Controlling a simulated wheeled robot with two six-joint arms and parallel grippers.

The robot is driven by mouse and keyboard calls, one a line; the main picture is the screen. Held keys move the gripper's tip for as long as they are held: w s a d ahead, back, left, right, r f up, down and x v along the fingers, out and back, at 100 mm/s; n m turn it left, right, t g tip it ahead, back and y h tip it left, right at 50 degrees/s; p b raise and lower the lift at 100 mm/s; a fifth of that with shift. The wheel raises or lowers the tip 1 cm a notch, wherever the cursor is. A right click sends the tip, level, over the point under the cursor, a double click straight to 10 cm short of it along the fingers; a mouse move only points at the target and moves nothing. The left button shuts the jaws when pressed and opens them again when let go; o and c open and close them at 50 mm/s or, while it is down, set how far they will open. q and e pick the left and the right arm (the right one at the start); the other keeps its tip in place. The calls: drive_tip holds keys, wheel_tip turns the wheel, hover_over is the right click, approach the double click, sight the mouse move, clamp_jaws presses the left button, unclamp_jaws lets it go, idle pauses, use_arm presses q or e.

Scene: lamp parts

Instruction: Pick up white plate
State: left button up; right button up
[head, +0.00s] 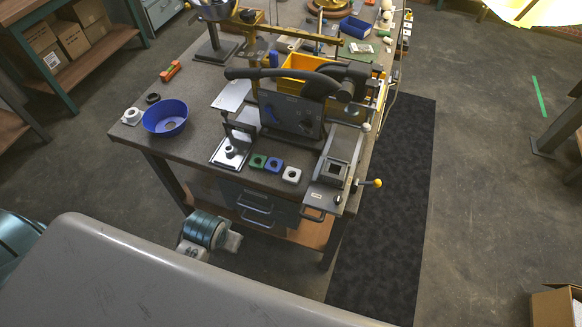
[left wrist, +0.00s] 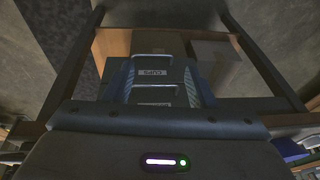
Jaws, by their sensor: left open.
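A small white square plate (head: 291,175) with a round opening lies flat near the front edge of the workbench. It is just right of a blue square piece (head: 273,165) and a green one (head: 258,161). Part of my left arm (head: 206,234) shows in the head view below the bench's front edge, lower than the plate and apart from it. In the left wrist view my left gripper's housing (left wrist: 160,148) fills the bottom; it is open, with nothing seen held. The plate is not seen in the left wrist view. My right gripper is not in view.
A dark machine (head: 291,115) stands behind the plates, with a metal stand (head: 231,150) left of them. A blue bowl (head: 165,118) sits at the bench's left end. Drawers (head: 258,203) are under the bench top; they show in the left wrist view (left wrist: 155,75).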

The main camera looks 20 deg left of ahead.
use_arm(q)
drive_tip(key=w+d+r+p, duration=0.1)
drive_tip(key=w+d+r, duration=0.1)
drive_tip(key=w+r, duration=0.35)
wheel_tip(320, 180, up, 6)
drive_tip(key=g+h+p, duration=0.1)
drive_tip(key=g, duration=0.2)
hover_over(292, 178)
wheel_tip(292, 178, down, 4)
drive_tip(key=shift+s+f+p, duration=0.1)
drive_tip(key=shift+p, duration=0.55)
drive_tip(key=shift+f+p, duration=0.4)
drive_tip(key=shift+f, duration=0.15)
wheel_tip(292, 178, down, 3)
drive_tip(key=shift+f+p, duration=0.2)
drive_tip(key=shift+p, duration=0.65)
drive_tip(key=shift+f, duration=0.6)
drive_tip(key=c, duration=0.6)
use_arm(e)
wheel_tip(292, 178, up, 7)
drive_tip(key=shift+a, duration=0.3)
